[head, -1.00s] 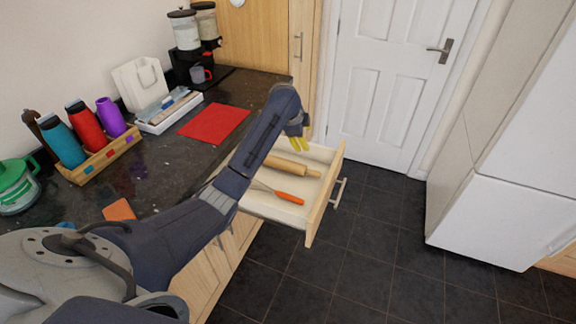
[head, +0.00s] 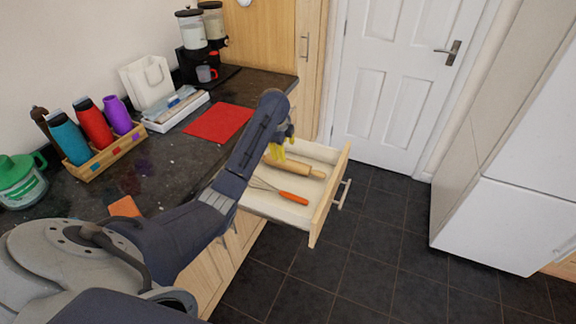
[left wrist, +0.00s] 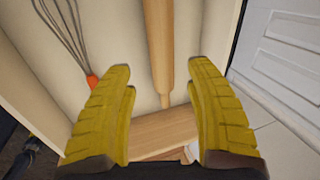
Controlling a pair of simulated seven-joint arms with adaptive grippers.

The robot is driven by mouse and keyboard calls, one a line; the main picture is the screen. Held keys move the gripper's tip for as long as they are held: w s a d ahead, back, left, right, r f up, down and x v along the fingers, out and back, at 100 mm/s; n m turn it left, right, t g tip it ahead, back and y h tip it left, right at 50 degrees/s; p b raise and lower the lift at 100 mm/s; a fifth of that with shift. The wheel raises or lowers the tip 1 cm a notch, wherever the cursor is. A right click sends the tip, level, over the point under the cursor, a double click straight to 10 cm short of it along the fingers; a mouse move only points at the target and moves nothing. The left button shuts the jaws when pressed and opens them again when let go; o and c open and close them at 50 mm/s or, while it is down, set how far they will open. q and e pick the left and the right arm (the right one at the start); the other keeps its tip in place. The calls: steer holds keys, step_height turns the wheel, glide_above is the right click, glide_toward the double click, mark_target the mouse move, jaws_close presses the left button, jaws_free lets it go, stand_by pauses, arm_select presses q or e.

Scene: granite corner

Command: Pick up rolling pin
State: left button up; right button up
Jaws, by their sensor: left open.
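The wooden rolling pin (head: 298,168) lies in the open drawer (head: 328,196). It also shows in the left wrist view (left wrist: 159,40), pointing down the picture between the finger lines. My left gripper (head: 278,153) is above the drawer near the pin's far-left end, its yellow fingers pointing down. In the left wrist view the gripper (left wrist: 162,82) is open and empty, with the pin's handle below and between its spread fingers; a gap seems to remain. Part of the pin's left end is hidden by the fingers in the head view. My right gripper is not in view.
A whisk with an orange handle (head: 293,198) lies beside the pin in the drawer. The drawer front and its handle (head: 342,194) stick out over the dark floor. The dark counter (head: 165,160) holds a red mat (head: 219,123) and a bottle rack (head: 105,157).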

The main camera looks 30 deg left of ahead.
mark_target(287, 161)
arm_select(q)
steer(key=shift+x, duration=5.8)
steer(key=shift+w+d, duration=0.1)
steer(key=shift+c, duration=0.3)
steer(key=c, duration=1)
steer(key=shift+r, duration=0.1)
jaws_close()
steer(key=shift+r, duration=0.1)
